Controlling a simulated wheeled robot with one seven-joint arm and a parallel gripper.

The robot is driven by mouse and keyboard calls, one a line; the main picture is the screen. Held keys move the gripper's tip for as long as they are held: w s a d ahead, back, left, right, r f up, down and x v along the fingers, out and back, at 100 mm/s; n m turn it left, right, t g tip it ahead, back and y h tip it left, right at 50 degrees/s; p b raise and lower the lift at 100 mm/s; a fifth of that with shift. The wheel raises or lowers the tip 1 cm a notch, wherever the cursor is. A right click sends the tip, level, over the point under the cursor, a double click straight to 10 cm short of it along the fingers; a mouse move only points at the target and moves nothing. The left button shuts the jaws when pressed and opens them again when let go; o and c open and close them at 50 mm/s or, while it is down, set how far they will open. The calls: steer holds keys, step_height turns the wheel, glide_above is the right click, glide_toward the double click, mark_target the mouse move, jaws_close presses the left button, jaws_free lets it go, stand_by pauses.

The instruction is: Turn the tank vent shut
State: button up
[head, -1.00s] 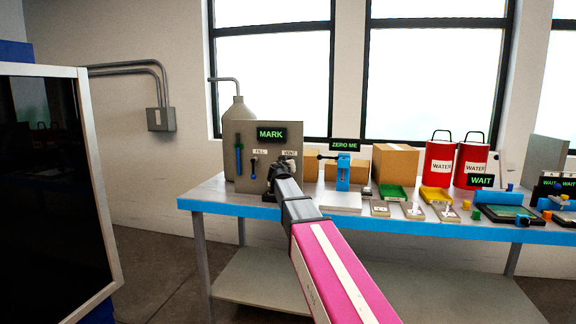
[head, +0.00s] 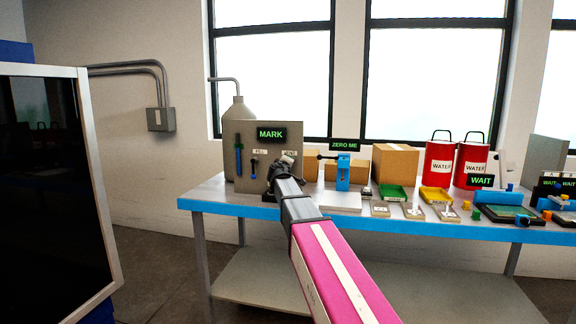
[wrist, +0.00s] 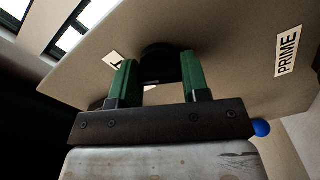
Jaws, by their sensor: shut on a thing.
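The grey tank panel (head: 235,135) stands upright at the left end of the bench; its underside-angled face fills much of the wrist view (wrist: 215,60). The VENT label (head: 289,153) sits at its right side, with my gripper (head: 284,168) just below. In the wrist view my green fingers (wrist: 159,80) stand either side of a dark round knob (wrist: 158,52) at the panel and are shut on it. The knob is mostly hidden by my gripper in the head view. How far it is turned cannot be told.
A blue fixture (head: 343,172) and a cardboard box (head: 395,165) stand to the right.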

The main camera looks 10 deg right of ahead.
steer(key=n, duration=0.4)
steer(key=shift+n, duration=0.4)
stand_by(0.4)
steer(key=o, duration=0.9)
steer(key=shift+s+a, duration=0.1)
steer(key=v, duration=1)
steer(key=shift+s, duration=0.3)
